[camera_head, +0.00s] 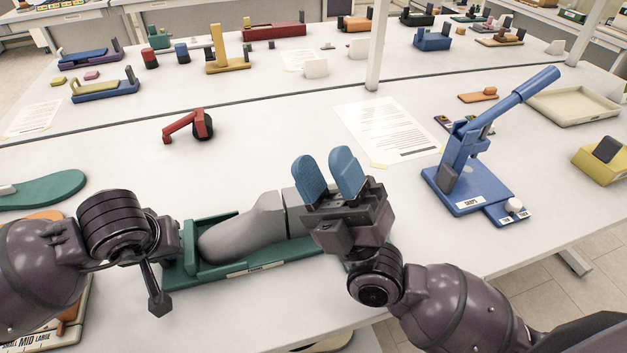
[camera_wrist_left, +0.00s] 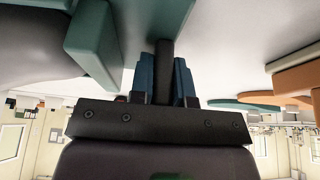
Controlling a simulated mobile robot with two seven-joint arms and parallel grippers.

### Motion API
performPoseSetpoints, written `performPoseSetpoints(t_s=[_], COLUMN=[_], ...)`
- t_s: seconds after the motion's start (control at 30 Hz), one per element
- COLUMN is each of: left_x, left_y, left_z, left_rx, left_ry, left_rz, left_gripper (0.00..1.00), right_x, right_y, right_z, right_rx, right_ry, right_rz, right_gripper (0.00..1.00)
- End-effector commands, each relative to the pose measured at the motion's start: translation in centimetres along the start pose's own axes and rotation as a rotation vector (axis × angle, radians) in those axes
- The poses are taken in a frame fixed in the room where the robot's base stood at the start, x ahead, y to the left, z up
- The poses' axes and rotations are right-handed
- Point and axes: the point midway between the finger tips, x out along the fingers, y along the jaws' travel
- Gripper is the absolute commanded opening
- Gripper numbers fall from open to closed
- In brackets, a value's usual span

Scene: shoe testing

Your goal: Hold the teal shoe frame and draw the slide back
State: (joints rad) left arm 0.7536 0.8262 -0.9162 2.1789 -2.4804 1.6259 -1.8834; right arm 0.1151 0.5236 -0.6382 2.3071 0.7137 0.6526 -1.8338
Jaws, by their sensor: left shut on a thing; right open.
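The teal shoe frame (camera_head: 222,273) lies near the table's front edge, with a grey shoe form (camera_head: 243,229) along it. The form has a seam near its right part. My left gripper (camera_wrist_left: 164,65) is at the frame's left end, its blue fingers shut on a dark bar (camera_wrist_left: 176,30) beside teal parts of the frame. Those fingers are hidden in the head view. My right gripper (camera_head: 323,160) is open over the frame's right end, its two blue fingers apart with nothing visible between them. It hides that end; I cannot make out the slide.
A blue lever press (camera_head: 462,165) stands to the right, its handle raised. A red clamp-like piece (camera_head: 186,126) and a paper sheet (camera_head: 385,130) lie behind the frame. A teal sole (camera_head: 45,190) lies at the left. The table between them is clear.

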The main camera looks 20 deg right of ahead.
Motion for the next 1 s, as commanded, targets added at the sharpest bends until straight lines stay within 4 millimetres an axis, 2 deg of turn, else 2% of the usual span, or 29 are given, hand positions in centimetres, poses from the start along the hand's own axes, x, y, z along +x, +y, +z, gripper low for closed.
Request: performPoseSetpoints(t_s=[0.2, 0.5, 0.73, 0.87, 1.0], left_x=[0.0, 0.0, 0.0, 0.0, 0.0], left_y=[0.0, 0.0, 0.0, 0.0, 0.0], left_z=[0.0, 0.0, 0.0, 0.0, 0.0], left_rx=[0.000, 0.001, 0.001, 0.001, 0.001], left_ry=[0.000, 0.000, 0.000, -0.001, -0.001], left_rz=[0.000, 0.000, 0.000, 0.000, 0.000], left_gripper=[0.00, 0.00, 0.00, 0.00, 0.00], right_x=[1.5, 3.1, 4.5, 5.4, 6.5], right_y=[-4.3, -8.0, -8.6, -7.9, -6.3], right_z=[4.0, 11.2, 17.4, 21.0, 24.7], right_rx=[0.089, 0.191, 0.255, 0.287, 0.322], right_ry=[0.073, 0.021, -0.124, -0.240, -0.389], right_rz=[-0.282, -0.653, -0.895, -1.007, -1.102], right_gripper=[0.43, 0.43, 0.43, 0.43, 0.43])
